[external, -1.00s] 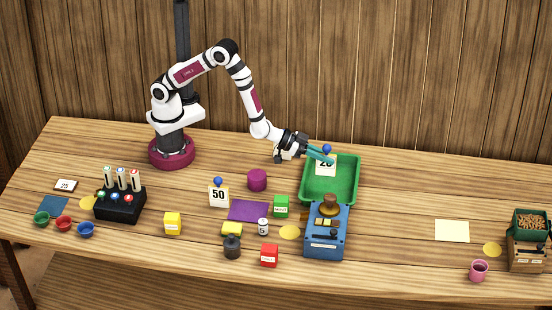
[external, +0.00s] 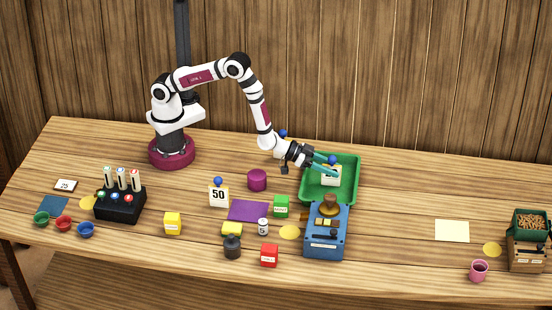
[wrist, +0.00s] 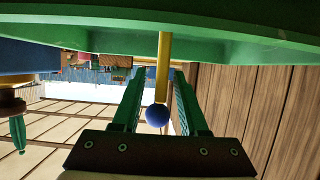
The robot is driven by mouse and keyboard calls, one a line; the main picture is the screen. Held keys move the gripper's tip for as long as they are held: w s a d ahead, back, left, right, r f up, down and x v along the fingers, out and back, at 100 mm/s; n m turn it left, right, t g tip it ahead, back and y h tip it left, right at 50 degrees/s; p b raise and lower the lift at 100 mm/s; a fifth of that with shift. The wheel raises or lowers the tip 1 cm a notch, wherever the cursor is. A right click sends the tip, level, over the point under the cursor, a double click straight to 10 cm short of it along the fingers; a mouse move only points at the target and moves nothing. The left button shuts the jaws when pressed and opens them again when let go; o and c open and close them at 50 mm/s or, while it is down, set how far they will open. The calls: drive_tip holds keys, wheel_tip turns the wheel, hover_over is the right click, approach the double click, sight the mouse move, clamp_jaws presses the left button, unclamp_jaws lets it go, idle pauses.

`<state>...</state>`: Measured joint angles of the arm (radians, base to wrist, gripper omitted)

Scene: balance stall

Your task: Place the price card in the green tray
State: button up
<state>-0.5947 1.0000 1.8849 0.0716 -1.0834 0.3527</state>
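The cream price card (external: 331,177) with a blue ball on top stands upright inside the green tray (external: 354,185). My gripper (external: 328,167) is over the tray, with its two teal fingers spread around the top of the card. In the wrist view my gripper (wrist: 158,95) has a finger on either side of the card's yellowish edge (wrist: 163,65) and blue ball, with gaps beside them. The fingers partly hide the card's number in the external view. The green tray wall (wrist: 110,40) crosses the top of the wrist view.
A blue balance (external: 325,248) stands against the tray's front. A "50" card (external: 219,198) and a purple cylinder (external: 257,180) stand to the left. Another blue ball (external: 283,133) shows behind my wrist. The table right of the tray is mostly clear.

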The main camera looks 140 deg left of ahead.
drive_tip(key=shift+r, duration=0.25)
drive_tip(key=v, duration=1.2)
drive_tip(key=s+d+r+m+g+h, duration=0.1)
drive_tip(key=d+r+m+h, duration=0.25)
drive_tip(key=d, duration=0.55)
drive_tip(key=s+d+r+m+g+h, duration=0.2)
drive_tip(key=d+m+h, duration=0.25)
drive_tip(key=d, duration=0.55)
drive_tip(key=s+d+r+m+g, duration=0.2)
drive_tip(key=s+r+m+g, duration=0.1)
drive_tip(key=s, duration=0.7)
drive_tip(key=s+d+r+m+g, duration=0.3)
drive_tip(key=s, duration=0.8)
drive_tip(key=shift+s+r+m+g, duration=0.15)
drive_tip(key=shift+s+m+g, duration=0.15)
